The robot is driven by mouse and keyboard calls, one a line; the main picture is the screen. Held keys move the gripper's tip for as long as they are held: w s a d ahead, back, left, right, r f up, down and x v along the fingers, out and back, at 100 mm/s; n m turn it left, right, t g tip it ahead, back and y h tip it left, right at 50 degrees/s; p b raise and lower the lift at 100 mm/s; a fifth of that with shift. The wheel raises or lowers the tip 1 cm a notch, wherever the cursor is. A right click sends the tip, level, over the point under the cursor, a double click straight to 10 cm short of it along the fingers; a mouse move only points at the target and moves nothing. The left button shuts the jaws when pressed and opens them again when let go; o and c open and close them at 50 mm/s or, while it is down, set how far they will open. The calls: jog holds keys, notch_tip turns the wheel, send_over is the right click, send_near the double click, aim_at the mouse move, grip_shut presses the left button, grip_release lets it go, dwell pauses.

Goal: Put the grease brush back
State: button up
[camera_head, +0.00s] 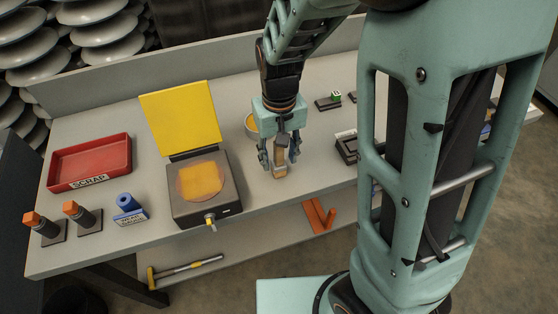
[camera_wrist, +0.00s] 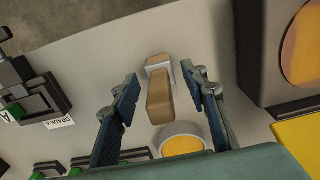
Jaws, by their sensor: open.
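The grease brush (camera_head: 280,171) is a tan piece with a pale metal-looking collar, on the grey bench right of the dark box. In the wrist view the brush (camera_wrist: 160,100) lies between my open fingers, with clear gaps on both sides. My gripper (camera_head: 280,158) points down over it, and its fingers (camera_wrist: 165,84) do not visibly touch it. A round pot with yellow grease (camera_head: 250,127) stands just behind the gripper, partly hidden by it. The pot (camera_wrist: 182,142) shows beside the brush in the wrist view.
A dark box (camera_head: 224,203) with a raised yellow lid (camera_head: 180,115) stands to the left. A red scrap tray (camera_head: 90,162), a blue item (camera_head: 129,208) and two orange-topped posts (camera_head: 79,215) are farther left. A grade A fixture (camera_wrist: 45,95) is at the wrist view's left.

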notch_tip(320, 180, up, 9)
jog(key=shift+f+p, duration=0.1)
jog(key=shift+p, duration=0.4)
jog(key=shift+d, duration=0.1)
